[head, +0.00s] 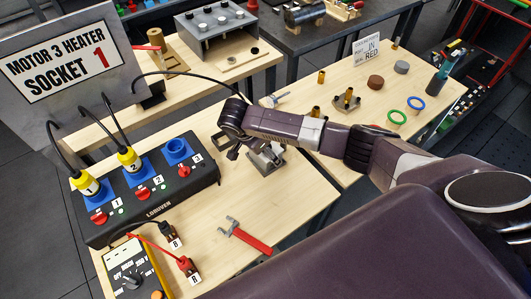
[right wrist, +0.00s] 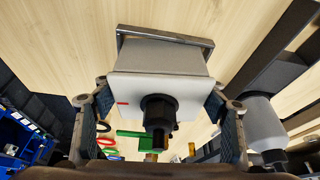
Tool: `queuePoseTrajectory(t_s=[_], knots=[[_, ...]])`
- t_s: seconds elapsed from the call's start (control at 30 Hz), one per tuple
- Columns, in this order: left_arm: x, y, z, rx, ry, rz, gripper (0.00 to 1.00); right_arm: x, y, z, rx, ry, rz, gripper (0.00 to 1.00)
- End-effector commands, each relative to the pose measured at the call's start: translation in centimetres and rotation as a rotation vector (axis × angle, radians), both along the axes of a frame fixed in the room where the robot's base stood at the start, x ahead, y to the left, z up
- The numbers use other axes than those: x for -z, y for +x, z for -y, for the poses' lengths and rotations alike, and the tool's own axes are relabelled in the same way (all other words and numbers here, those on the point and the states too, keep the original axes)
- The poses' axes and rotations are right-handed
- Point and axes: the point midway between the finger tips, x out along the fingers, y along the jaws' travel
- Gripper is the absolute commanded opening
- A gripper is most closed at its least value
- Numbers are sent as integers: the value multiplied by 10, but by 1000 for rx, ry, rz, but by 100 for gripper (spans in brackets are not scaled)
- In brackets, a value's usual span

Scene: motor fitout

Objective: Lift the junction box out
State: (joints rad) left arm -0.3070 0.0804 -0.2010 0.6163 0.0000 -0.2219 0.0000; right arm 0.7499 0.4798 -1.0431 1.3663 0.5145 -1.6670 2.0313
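A pale grey box, seemingly the junction box, fills the middle of the right wrist view (right wrist: 165,62). It has a white front plate with a small red mark, a black gland (right wrist: 158,112) towards the camera and a metal plate at its far edge. In the head view, grey metal parts (head: 268,157) show at my right gripper (head: 245,148), low over the front table. My right gripper's fingers (right wrist: 160,120) stand on both sides of the box, their tips close to its sides; whether they press on it is unclear. My left gripper is not in view.
A black socket unit (head: 150,205) with yellow plugs stands left. A sign (head: 367,48), green ring (head: 397,117) and blue ring (head: 415,103) are on the right table. A grey cylinder (right wrist: 262,122) stands beside the right finger.

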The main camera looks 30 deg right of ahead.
Motion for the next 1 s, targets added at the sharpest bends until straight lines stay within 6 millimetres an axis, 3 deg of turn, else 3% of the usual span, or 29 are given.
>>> queuePoseTrajectory(t_s=[0.23, 0.63, 0.87, 1.0], knots=[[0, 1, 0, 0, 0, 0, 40, -1, 1, 0, -1, 0, 2, 32], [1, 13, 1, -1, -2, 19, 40, -10, 2, -1, -1, 1, 4, 32], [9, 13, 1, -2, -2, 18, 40, -47, 2, 0, -1, 2, 7, 32], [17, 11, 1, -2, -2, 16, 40, -85, 3, -1, -1, 2, 9, 32]])
